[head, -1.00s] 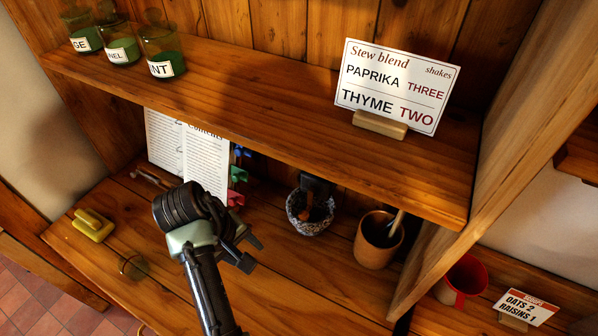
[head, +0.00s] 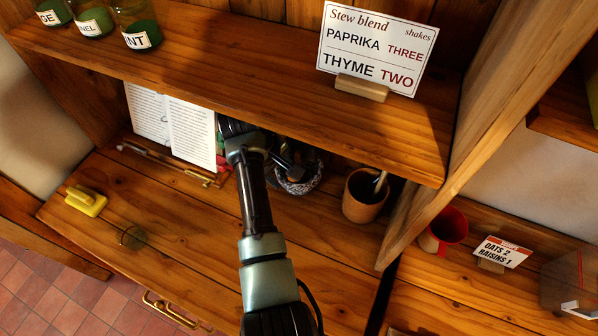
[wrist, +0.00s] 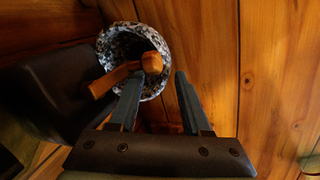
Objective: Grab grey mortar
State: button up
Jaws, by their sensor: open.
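The grey mortar is a speckled grey-and-white bowl (head: 300,184) on the lower shelf, under the upper board. My gripper (head: 284,160) reaches in under that board and partly hides it. In the wrist view the mortar's mouth (wrist: 133,32) is just beyond the fingers, with a wooden pestle (wrist: 151,63) in it. My gripper (wrist: 160,78) is open and holds nothing. Its left finger overlaps the mortar's near rim in the picture; its right finger is to the right of the bowl. I cannot tell whether either finger touches it.
A dark block (wrist: 55,92) stands close left of the fingers. A brown wooden cup (head: 363,198) is right of the mortar, an open book (head: 178,125) left. The upper board (head: 250,75) hangs overhead. The front of the lower shelf is mostly clear.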

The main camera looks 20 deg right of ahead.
jog(key=shift+x, duration=1.45)
jog(key=shift+a, duration=0.1)
jog(key=shift+c, duration=0.3)
grip_shut()
jog(key=shift+w+r, duration=0.15)
